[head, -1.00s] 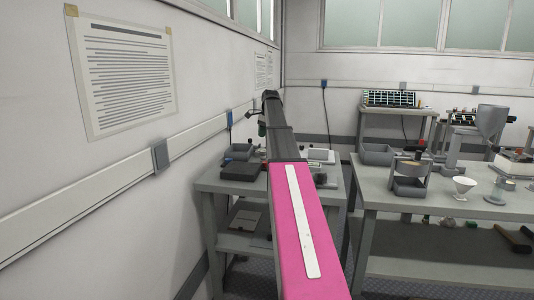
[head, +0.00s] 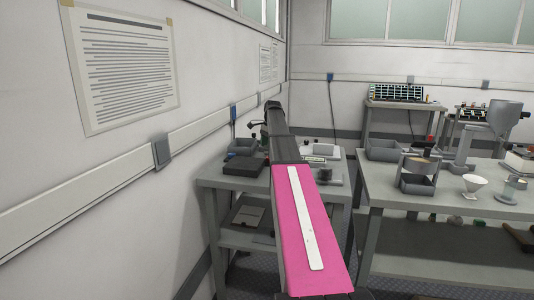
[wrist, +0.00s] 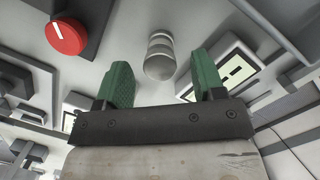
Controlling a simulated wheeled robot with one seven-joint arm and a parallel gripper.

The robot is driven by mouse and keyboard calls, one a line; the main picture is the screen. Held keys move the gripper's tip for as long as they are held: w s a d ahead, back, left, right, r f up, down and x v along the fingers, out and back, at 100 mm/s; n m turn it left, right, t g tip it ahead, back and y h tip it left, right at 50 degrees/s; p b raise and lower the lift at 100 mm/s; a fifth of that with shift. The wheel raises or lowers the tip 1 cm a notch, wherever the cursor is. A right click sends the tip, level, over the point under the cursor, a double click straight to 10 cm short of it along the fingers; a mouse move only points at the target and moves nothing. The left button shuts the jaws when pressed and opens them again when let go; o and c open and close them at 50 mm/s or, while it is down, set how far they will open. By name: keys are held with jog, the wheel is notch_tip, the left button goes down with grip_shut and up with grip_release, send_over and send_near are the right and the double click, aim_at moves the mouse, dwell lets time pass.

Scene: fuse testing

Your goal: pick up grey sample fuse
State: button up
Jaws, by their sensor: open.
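A grey cylindrical fuse (wrist: 159,57) with a rounded end shows in the wrist view, near the top centre. My gripper (wrist: 162,70) has two green fingers spread apart, one on each side of the fuse in the picture. The jaws are open and empty. I cannot tell from this view how far the fuse is beyond the fingertips. In the head view my arm hides the fuse and most of the gripper.
A red knob (wrist: 66,36) on a dark box and a device with a pale display (wrist: 236,72) flank the fuse. In the head view, a dark box (head: 243,165) is on the small table (head: 215,181) by the wall. A larger bench (head: 390,197) with equipment stands right.

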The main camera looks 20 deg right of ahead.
jog(key=f, duration=0.2)
jog(key=shift+a+f, duration=0.25)
jog(key=shift+f, duration=0.1)
jog(key=c, duration=1)
jog(key=shift+r, duration=0.1)
